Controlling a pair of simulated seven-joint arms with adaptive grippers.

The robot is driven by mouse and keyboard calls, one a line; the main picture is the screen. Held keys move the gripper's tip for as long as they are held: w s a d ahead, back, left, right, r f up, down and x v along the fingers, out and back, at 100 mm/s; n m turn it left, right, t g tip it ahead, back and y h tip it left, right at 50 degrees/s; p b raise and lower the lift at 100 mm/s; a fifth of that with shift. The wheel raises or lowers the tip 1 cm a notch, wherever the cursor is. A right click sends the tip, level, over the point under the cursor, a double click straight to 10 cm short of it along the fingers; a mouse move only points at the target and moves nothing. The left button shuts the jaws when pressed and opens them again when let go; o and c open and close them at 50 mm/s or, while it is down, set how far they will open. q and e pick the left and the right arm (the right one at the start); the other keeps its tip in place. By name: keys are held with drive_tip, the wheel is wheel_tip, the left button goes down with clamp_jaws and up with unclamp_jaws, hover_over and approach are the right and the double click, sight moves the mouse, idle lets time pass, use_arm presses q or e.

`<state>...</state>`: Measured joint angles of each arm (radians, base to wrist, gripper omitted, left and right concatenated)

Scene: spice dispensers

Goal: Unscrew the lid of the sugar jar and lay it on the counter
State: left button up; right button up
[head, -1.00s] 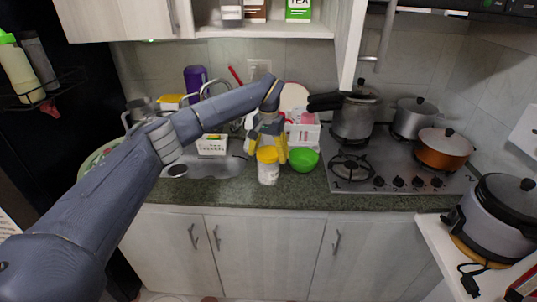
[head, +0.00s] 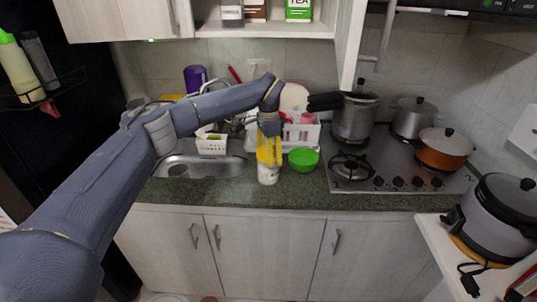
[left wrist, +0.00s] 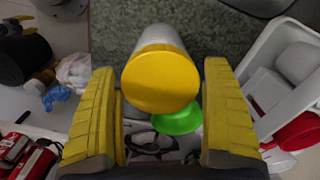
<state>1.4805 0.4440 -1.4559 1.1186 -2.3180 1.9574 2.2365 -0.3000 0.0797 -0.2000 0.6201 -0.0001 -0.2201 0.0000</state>
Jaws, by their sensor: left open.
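The sugar jar (head: 268,177) is white and stands upright on the counter (head: 225,194) near its front edge. Its round yellow lid (left wrist: 161,80) is on the jar in the left wrist view; in the head view my gripper largely covers it. My left gripper (head: 269,150) has yellow fingers and points down over the jar. In the left wrist view its fingers stand open on either side of the lid, with gaps on both sides. My right gripper is in neither view.
A green bowl (head: 303,158) stands close to the right of the jar. A white dish rack (head: 301,134) is behind it. The sink (head: 205,170) is to the left, the stove (head: 390,170) to the right. Some counter in front of the bowl is bare.

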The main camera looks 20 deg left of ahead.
use_arm(q)
drive_tip(key=m, duration=0.4)
drive_tip(key=shift+m, duration=0.4)
drive_tip(key=m, duration=0.4)
drive_tip(key=m, duration=0.9)
drive_tip(key=shift+c, duration=0.3)
drive_tip(key=c, duration=1)
drive_tip(key=shift+o, duration=0.2)
drive_tip(key=n, duration=0.4)
drive_tip(key=shift+n, duration=0.4)
drive_tip(key=n, duration=0.4)
